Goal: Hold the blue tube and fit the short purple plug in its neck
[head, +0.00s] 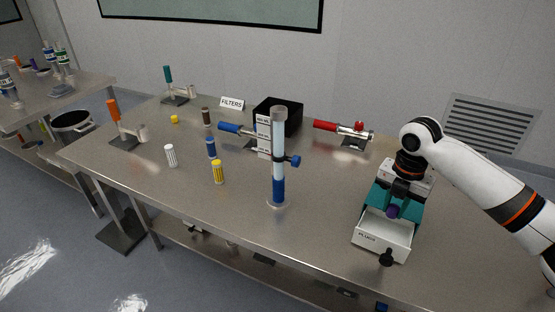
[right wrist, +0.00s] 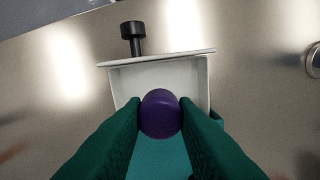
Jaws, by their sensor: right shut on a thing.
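A tall clear tube with blue in its lower part (head: 278,188) stands upright on the steel table. A blue knob (head: 294,161) sticks out at its side, and its top shows no plug. The purple plug (head: 393,211) is over the open white drawer labelled PLUGS (head: 368,237); it also shows in the right wrist view (right wrist: 160,114). My right gripper (right wrist: 161,118) is shut on the plug, a teal finger on each side. I cannot tell how far the plug is above the drawer floor. My left gripper is not in view.
A black bin (head: 290,113) and a red-handled fitting (head: 345,132) stand behind the tube. Small bottles with yellow (head: 218,172), white (head: 171,155) and blue (head: 211,148) stand to its left. Bare table lies between tube and drawer.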

